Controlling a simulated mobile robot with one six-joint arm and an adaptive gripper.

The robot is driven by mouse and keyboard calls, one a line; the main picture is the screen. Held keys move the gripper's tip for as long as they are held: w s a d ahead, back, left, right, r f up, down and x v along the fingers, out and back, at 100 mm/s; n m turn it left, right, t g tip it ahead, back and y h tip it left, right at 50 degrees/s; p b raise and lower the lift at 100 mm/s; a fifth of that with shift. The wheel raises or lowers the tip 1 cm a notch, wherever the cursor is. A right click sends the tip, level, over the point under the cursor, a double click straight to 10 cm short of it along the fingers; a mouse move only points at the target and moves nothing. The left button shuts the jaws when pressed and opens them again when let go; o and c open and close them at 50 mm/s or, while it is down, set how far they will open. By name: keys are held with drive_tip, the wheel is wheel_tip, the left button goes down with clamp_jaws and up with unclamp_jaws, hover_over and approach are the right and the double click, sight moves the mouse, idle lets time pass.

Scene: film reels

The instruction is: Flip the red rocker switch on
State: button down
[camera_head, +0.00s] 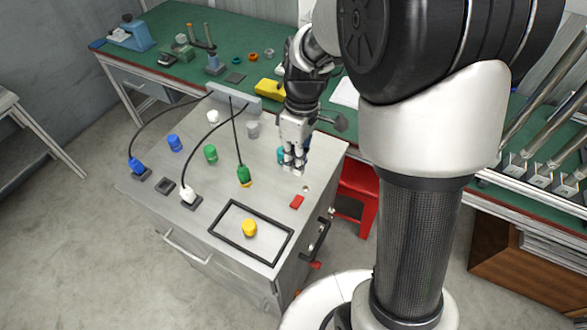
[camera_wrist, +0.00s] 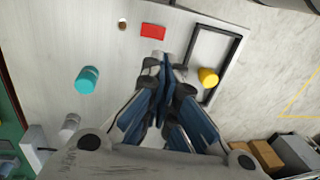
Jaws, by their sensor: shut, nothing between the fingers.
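The red rocker switch (camera_head: 297,202) sits on the light metal top of the cabinet, near its right edge. It also shows as a red rectangle in the wrist view (camera_wrist: 153,31), just beyond my fingertips. Which way the rocker is tilted I cannot tell. My gripper (camera_head: 293,166) is shut and empty, pointing down over the cabinet top. In the head view it is behind the switch, beside the teal knob, and apart from the switch. In the wrist view the closed fingers (camera_wrist: 160,62) point toward the switch; their height above the top is unclear.
A teal knob (camera_wrist: 87,80) stands close to my gripper. A yellow knob (camera_head: 250,228) stands inside a black rectangular frame (camera_head: 217,233). Green, blue and white plugs with cables occupy the left side. A small round item (camera_wrist: 122,24) lies beside the switch. A green workbench (camera_head: 225,66) is behind.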

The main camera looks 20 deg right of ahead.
sight(290, 206)
drive_tip(key=f+b, duration=0.1)
drive_tip(key=f, duration=0.2)
drive_tip(key=s+a+f+b, duration=0.1)
drive_tip(key=f, duration=0.3)
drive_tip(key=f+b, duration=0.1)
drive_tip(key=f, duration=0.3)
drive_tip(key=shift+s+a+b, duration=0.15)
drive_tip(key=shift+a+b, duration=0.05)
drive_tip(key=shift+b, duration=0.1)
drive_tip(key=shift+f, duration=0.35)
drive_tip(key=shift+s, duration=0.1)
drive_tip(key=shift+s+a+f, duration=0.15)
drive_tip(key=shift+a+f, duration=0.1)
drive_tip(key=shift+f, duration=0.15)
drive_tip(key=shift+d, duration=0.15)
drive_tip(key=shift+w+d+r, duration=0.2)
drive_tip(key=shift+w+d, duration=0.2)
drive_tip(key=shift+w, duration=0.15)
